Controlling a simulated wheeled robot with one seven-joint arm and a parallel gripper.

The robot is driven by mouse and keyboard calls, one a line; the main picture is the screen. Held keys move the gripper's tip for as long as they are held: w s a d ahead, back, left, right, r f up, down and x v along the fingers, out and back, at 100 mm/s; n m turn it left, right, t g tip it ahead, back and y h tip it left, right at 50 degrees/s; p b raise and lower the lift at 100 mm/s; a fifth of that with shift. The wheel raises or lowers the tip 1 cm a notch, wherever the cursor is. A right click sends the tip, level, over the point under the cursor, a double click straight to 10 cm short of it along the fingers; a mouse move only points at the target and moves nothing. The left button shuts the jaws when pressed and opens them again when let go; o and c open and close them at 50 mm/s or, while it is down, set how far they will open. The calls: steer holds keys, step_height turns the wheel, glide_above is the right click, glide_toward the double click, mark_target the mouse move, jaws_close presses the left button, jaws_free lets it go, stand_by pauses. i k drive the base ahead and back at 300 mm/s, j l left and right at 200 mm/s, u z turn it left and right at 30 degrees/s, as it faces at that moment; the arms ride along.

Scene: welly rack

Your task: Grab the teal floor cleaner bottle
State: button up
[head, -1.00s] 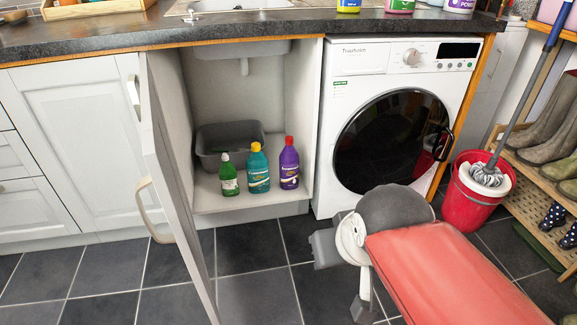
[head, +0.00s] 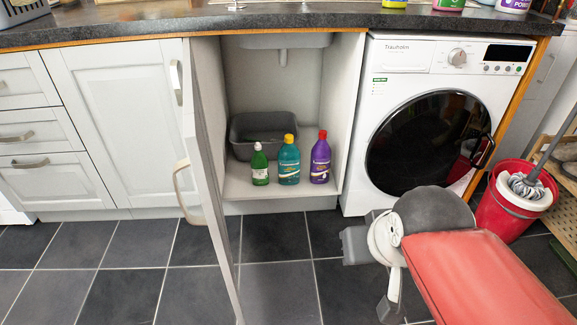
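The teal floor cleaner bottle (head: 289,162) with a yellow cap stands upright on the floor of the open under-sink cupboard. It is between a small green bottle (head: 260,166) on its left and a purple bottle (head: 320,160) with a red cap on its right. My arm shows at the lower right, outside the cupboard and in front of the washing machine. Its grey end parts hang low, well apart from the bottles. I cannot make out the fingertips of my gripper.
A grey basin (head: 243,134) sits behind the bottles. The open cupboard door (head: 203,170) juts forward on the left. A washing machine (head: 432,125) stands right of the cupboard. A red mop bucket (head: 503,212) is at the right. The tiled floor in front is clear.

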mark_target(288, 156)
steer(key=i+l+u, duration=1.1)
steer(key=k+l, duration=0.05)
